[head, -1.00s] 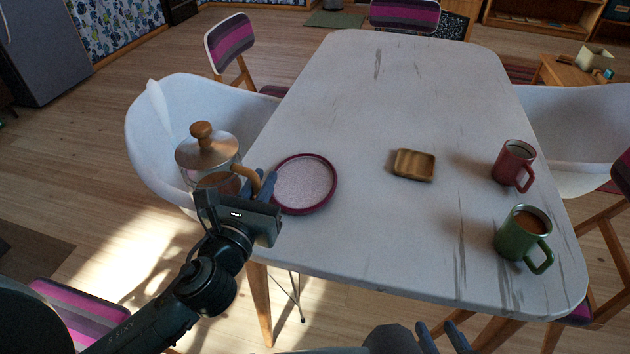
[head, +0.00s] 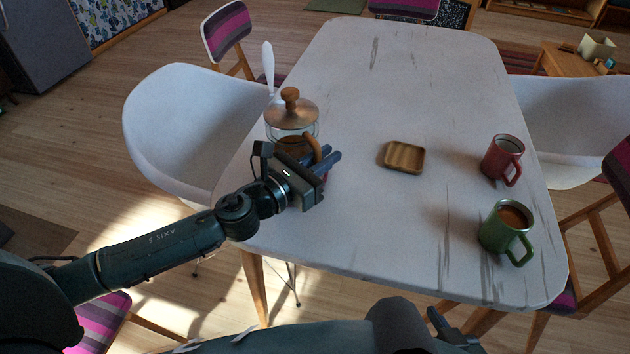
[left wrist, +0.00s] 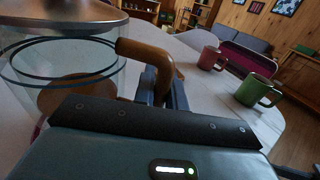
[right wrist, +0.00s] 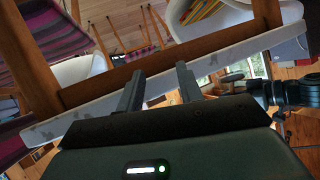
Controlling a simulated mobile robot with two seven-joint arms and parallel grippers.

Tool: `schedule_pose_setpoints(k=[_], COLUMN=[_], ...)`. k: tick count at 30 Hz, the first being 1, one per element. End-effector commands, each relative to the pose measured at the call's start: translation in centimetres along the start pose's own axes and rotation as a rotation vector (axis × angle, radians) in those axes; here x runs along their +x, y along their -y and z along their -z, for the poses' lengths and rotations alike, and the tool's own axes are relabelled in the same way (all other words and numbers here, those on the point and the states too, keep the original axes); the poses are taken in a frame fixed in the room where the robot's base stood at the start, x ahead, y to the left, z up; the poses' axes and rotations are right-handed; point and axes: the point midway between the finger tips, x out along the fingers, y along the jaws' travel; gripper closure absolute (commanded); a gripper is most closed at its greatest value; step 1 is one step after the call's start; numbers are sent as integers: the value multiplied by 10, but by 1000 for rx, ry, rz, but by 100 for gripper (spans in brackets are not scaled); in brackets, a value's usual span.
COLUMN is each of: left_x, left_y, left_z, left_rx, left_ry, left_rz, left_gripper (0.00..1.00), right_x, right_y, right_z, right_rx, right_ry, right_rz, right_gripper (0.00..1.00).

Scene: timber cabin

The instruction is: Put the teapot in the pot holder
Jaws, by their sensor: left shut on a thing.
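The teapot (head: 292,112) has a glass body, a copper-coloured lid with a wooden knob, and a curved wooden handle. My left gripper (head: 333,158) is shut on the handle; the left wrist view shows the handle (left wrist: 148,54) between its fingers. The teapot is upright over the left side of the table. My right gripper (right wrist: 160,85) is open and empty, low beyond the table's near edge.
On the white table (head: 400,90) are a small square wooden tray (head: 404,157), a red mug (head: 502,158) and a green mug (head: 505,228) to the right. A white chair (head: 185,125) stands against the left edge. The table's far half is clear.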

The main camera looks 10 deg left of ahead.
Motion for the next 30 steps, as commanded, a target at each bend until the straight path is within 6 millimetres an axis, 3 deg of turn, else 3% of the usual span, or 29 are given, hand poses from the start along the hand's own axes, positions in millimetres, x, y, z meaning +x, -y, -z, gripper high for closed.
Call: schedule_pose_setpoints(k=[1,8,15,27,28,30], left_x=[0,0,0,0,0,0], left_y=[0,0,0,0,0,0], left_z=[12,27,59,62,64,63], left_rx=[1,4,1,5,2,2], left_ry=[2,5,3,4,1,1], left_rz=[-1,-1,-2,-2,-2,-2], left_gripper=[100,100,100,100,86,81], right_x=[2,-10,-13,-19,-19,-20], right_y=[-2,-2,-10,-11,-11,-11], right_z=[-3,7,5,8,8,9], right_rx=[0,-5,-20,-29,-30,-31], right_ry=[-13,-62,-110,-125,-126,-127], right_rz=[-2,-11,-31,-35,-35,-35], right_gripper=[64,64,64,64,64,64])
